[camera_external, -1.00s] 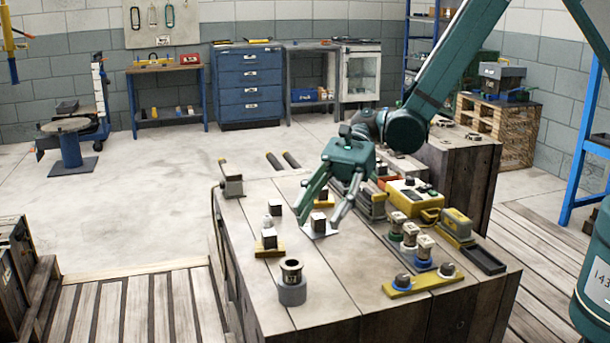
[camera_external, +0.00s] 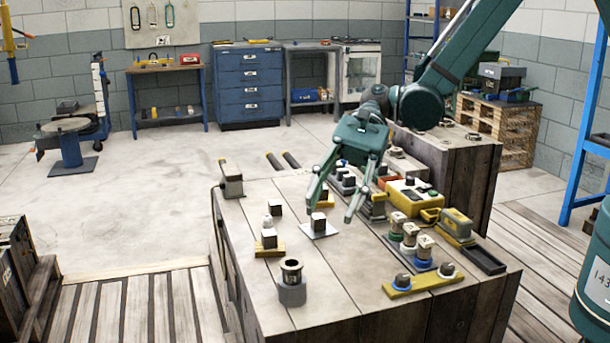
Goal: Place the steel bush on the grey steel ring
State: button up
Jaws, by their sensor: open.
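My gripper (camera_external: 331,213) is open and empty, low over the middle of the bench, with its fingers pointing down. A small dark-topped steel block (camera_external: 319,221) on a pale square plate (camera_external: 320,232) stands close by the left fingertip; I cannot tell if they touch. A hollow cylindrical piece (camera_external: 291,270) with a dark opening sits on a wider grey round base (camera_external: 292,293) at the front left. Several small round pieces on coloured rings (camera_external: 409,240) stand to the right. I cannot tell for sure which pieces are the steel bush and the grey steel ring.
A yellow plate (camera_external: 425,283) carries two round pieces at the front right. A yellow box (camera_external: 408,193) and a dark tray (camera_external: 484,261) line the right side. More blocks stand left, one on a yellow plate (camera_external: 268,251). The front middle of the bench is clear.

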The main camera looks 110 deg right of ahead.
jog(key=s+a+r+n+g+h, duration=0.2)
jog(key=s+a+r+n+h, duration=0.2)
jog(key=s+a+r+n, duration=1)
jog(key=s+a+n+h, duration=0.2)
jog(key=s+n, duration=0.3)
jog(key=s, duration=0.6)
jog(key=s+a+r+n+h, duration=0.1)
jog(key=s+a+n, duration=0.4)
jog(key=s, duration=0.6)
jog(key=shift+s+r+n+t+h, duration=0.2)
jog(key=shift+s+n+t+h, duration=0.1)
jog(key=shift+h, duration=0.5)
jog(key=shift+a, duration=0.1)
